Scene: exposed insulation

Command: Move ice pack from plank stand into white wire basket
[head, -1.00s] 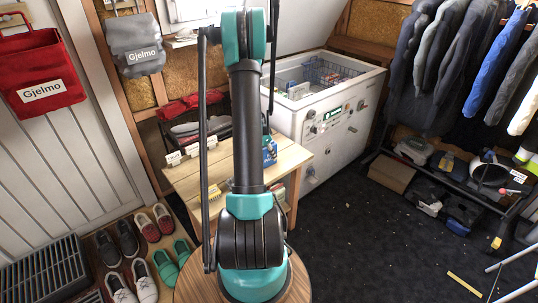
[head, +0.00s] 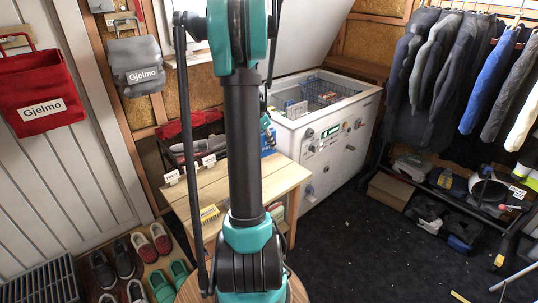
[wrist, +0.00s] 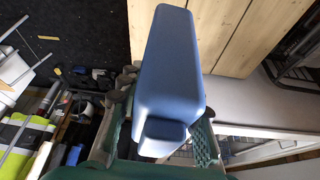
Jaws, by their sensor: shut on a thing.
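The ice pack (wrist: 178,65) is a smooth blue block, large in the wrist view. My gripper (wrist: 165,100) is shut on it, with green finger parts on both sides of its lower end. In the head view a bit of the blue pack (head: 268,143) shows beside my arm, above the far edge of the plank stand (head: 285,182). My gripper (head: 266,124) is partly hidden there behind the arm. A wire basket (head: 325,88), bluish in this light, sits inside the open white freezer chest (head: 325,135) at the back, with small packages near it.
Shoes (head: 122,258) lie at left. A clothes rack with a loaded lower shelf (head: 450,200) is at right. Dark floor (head: 370,240) is largely clear between.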

